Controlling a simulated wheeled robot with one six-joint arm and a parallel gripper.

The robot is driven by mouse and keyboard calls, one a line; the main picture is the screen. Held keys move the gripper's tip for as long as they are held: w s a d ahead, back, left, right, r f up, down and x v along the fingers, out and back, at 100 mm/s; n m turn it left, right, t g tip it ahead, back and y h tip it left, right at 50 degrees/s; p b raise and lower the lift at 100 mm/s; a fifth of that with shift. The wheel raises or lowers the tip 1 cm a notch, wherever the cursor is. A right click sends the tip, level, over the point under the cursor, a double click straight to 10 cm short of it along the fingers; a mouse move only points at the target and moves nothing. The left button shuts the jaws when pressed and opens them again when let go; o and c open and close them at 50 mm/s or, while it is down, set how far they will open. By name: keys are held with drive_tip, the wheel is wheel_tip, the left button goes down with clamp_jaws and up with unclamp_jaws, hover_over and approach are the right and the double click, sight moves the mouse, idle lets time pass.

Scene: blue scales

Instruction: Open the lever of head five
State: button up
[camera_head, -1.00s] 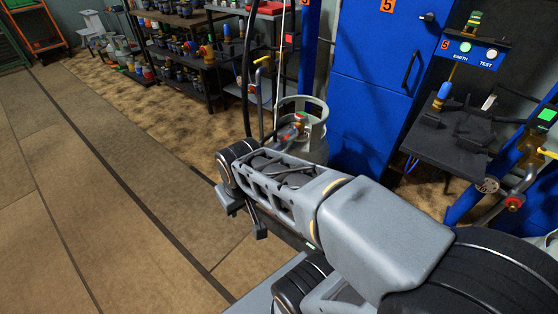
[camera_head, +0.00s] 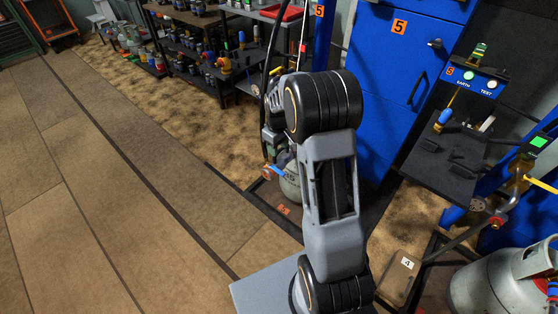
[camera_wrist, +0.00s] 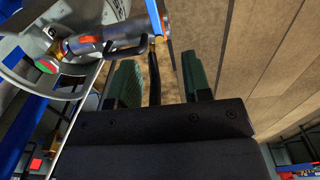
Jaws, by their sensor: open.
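In the wrist view a filling head (camera_wrist: 85,44) with a grey barrel, an orange button and a blue part sits on a pale gas cylinder (camera_wrist: 25,60). A curved black lever-like handle (camera_wrist: 127,49) runs along the barrel. My gripper (camera_wrist: 160,72) has two green fingers apart. A dark, thin hose or bar (camera_wrist: 154,78) shows between them; contact cannot be told. The head lies ahead and left of the fingers. In the head view the cylinder (camera_head: 289,182) and a blue and orange fitting (camera_head: 272,171) are partly behind my arm.
A blue cabinet (camera_head: 392,80) marked 5 stands behind. A black shelf (camera_head: 445,150) is at the right. Another grey cylinder (camera_head: 490,292) stands at the lower right, near a plate marked 4 (camera_head: 407,263). Shelves of valves (camera_head: 205,50) line the back. The left floor is clear.

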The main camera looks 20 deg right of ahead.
sight(280, 171)
drive_tip(key=f, duration=0.5)
drive_tip(key=f+b, duration=0.1)
drive_tip(key=f, duration=0.4)
drive_tip(key=w+d+f, duration=0.1)
drive_tip(key=f, duration=0.4)
drive_tip(key=shift+w+d, duration=0.1)
